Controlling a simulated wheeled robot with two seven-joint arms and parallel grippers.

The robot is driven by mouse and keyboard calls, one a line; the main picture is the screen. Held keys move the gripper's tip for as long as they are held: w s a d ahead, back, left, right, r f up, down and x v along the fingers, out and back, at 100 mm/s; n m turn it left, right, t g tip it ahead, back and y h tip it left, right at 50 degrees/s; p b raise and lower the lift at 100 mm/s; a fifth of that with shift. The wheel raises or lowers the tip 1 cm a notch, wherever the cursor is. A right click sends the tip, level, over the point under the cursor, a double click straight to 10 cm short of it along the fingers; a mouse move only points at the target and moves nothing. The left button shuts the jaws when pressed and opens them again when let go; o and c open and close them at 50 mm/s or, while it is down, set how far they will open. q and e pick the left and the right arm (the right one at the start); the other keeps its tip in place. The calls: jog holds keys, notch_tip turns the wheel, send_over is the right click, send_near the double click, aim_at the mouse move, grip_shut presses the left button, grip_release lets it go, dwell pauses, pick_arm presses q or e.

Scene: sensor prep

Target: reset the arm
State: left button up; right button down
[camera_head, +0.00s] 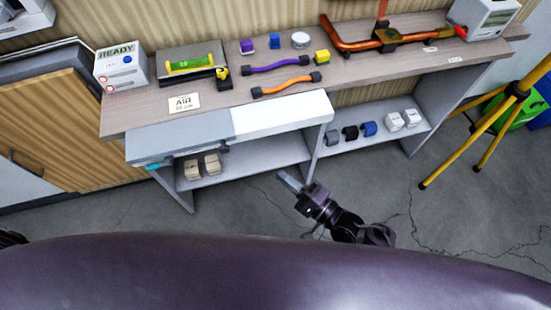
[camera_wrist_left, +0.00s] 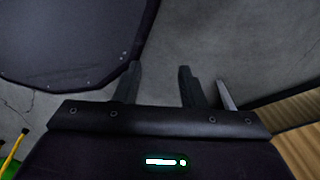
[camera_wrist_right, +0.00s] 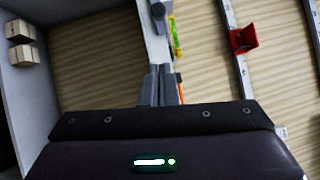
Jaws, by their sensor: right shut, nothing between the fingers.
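My right gripper (camera_head: 289,181) is in front of the workbench (camera_head: 135,110), over the floor, with its arm reaching up from below. In the right wrist view its two fingers (camera_wrist_right: 160,86) are together and hold nothing. My left gripper (camera_wrist_left: 158,85) shows in the left wrist view with its fingers apart and nothing between them. It faces bare grey floor. In the head view, only a dark bit at the far left edge may belong to my left arm.
The bench carries a white READY box (camera_head: 121,66), a yellow-green level (camera_head: 190,64), a purple hose (camera_head: 275,64), an orange hose (camera_head: 285,86) and orange pipework (camera_head: 350,46). A yellow tripod (camera_head: 490,125) stands right.

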jog(key=s+d+f+n+g+h, duration=0.1)
jog(key=s+d+f+h, duration=0.15)
jog(key=f, duration=0.55)
jog(key=s+d+f+n+g+h, duration=0.1)
jog(key=s+d+f+n+h, duration=0.15)
jog(key=f, duration=0.65)
jog(key=s+d+f+n+g+h, duration=0.1)
jog(key=d+f+h, duration=0.15)
jog(key=f, duration=0.55)
pick_arm(q)
jog(key=shift+d, duration=0.6)
pick_arm(e)
jog(key=s+d+f+n+g+h, duration=0.3)
jog(key=s+d+f, duration=0.4)
jog(key=s, duration=0.3)
jog(key=s+d+f+n+g+h, duration=0.3)
jog(key=s+d+f, duration=0.4)
jog(key=s, duration=0.3)
jog(key=shift+s+d+f+g+h, duration=0.3)
jog(key=shift+d+g+h, duration=0.3)
jog(key=shift+h, duration=0.55)
jog(key=shift+d, duration=0.1)
